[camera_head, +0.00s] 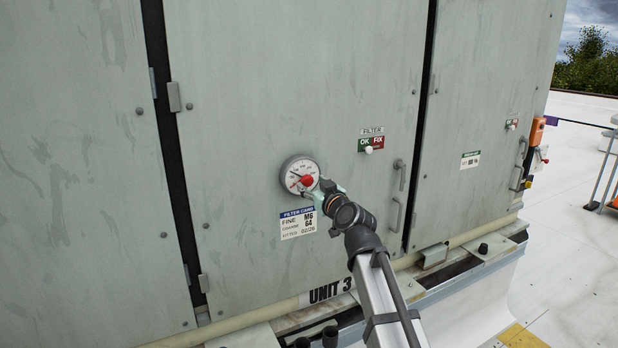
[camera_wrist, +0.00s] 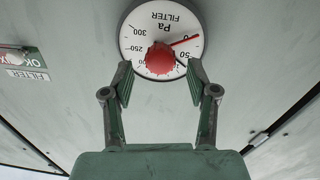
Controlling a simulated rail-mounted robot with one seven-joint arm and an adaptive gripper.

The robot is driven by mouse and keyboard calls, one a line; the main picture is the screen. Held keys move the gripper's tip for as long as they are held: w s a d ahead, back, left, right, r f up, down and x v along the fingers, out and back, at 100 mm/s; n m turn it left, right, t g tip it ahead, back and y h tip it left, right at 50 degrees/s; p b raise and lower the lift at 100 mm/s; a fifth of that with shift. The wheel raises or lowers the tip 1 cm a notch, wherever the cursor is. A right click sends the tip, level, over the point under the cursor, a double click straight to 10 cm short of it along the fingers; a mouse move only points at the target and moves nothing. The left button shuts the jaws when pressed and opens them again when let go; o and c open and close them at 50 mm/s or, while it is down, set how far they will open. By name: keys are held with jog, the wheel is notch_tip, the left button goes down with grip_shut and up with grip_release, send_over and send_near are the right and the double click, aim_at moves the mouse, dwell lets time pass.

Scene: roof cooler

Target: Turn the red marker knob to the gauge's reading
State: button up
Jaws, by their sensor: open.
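The round white pressure gauge (camera_head: 290,177) is on the grey cabinet door, marked FILTER and Pa. Its red marker knob (camera_head: 307,181) is at the dial's centre; it shows as a red cap in the wrist view (camera_wrist: 160,59). In the wrist view the gauge is upside down. The red pointer lies near 0, and a thin dark needle seems to point near or just past 50, partly hidden by the knob. My gripper (camera_wrist: 158,72) is open in front of the gauge's lower part, with one finger on each side of the knob and a visible gap to it.
A filter card (camera_head: 298,222) is below the gauge. A green and red OK/FIX indicator (camera_head: 371,145) sits to the right, with door handles (camera_head: 398,178) below it. An orange box (camera_head: 537,131) is at the cabinet's far right edge. The door around the gauge is mostly flat and clear.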

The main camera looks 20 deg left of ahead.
aim_at(306, 180)
jog(key=shift+p+x, duration=0.3)
jog(key=shift+x, duration=1.15)
grip_shut()
jog(key=shift+m, duration=0.3)
jog(key=shift+m+b, duration=0.55)
jog(key=shift+m, duration=0.35)
jog(key=m, duration=0.3)
jog(key=shift+m+b, duration=0.3)
jog(key=m, duration=0.5)
jog(key=shift+r+m+g, duration=0.1)
jog(key=shift+m+g, duration=0.3)
